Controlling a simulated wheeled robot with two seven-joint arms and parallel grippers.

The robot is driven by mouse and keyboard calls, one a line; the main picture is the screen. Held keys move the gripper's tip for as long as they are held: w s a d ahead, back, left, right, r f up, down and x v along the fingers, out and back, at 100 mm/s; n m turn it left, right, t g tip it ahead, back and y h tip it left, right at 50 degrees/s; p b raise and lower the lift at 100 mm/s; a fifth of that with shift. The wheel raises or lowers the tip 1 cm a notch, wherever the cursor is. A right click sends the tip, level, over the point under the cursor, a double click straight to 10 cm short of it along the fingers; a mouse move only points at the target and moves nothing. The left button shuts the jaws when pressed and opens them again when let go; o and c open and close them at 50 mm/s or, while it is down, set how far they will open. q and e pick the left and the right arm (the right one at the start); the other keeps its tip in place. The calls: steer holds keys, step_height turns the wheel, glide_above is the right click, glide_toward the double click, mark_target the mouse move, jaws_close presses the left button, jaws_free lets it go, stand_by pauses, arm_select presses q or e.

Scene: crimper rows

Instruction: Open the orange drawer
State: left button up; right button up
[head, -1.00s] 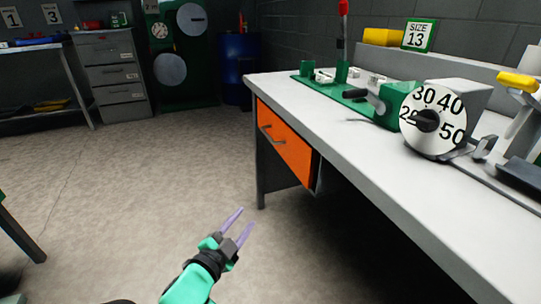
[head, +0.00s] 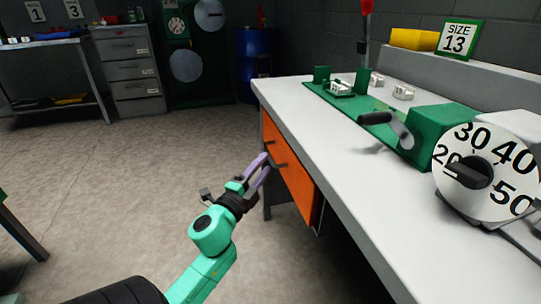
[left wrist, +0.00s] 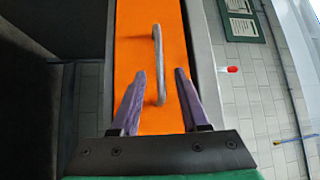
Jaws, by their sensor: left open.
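The orange drawer (head: 291,170) is set under the left end of the white workbench, and its front looks flush with the bench frame. Its grey bar handle (left wrist: 157,64) shows whole in the left wrist view, where the picture is turned so that the bar runs upright. My left gripper (head: 265,168) is open in front of the drawer. In the left wrist view its two purple fingers (left wrist: 160,76) stand on either side of the lower part of the handle. I cannot tell whether they touch it. My right gripper is not in view.
The white workbench (head: 345,170) runs along the right, with a green crimping machine (head: 440,130) and a numbered dial (head: 490,172) on it. A blue barrel (head: 255,52) and a grey filing cabinet (head: 130,70) stand at the back. The floor (head: 110,180) left of the bench is open.

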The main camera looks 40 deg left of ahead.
mark_target(270, 156)
arm_select(q)
steer(key=x, duration=0.4)
steer(key=shift+w, duration=0.25)
jaws_close()
stand_by(1.1)
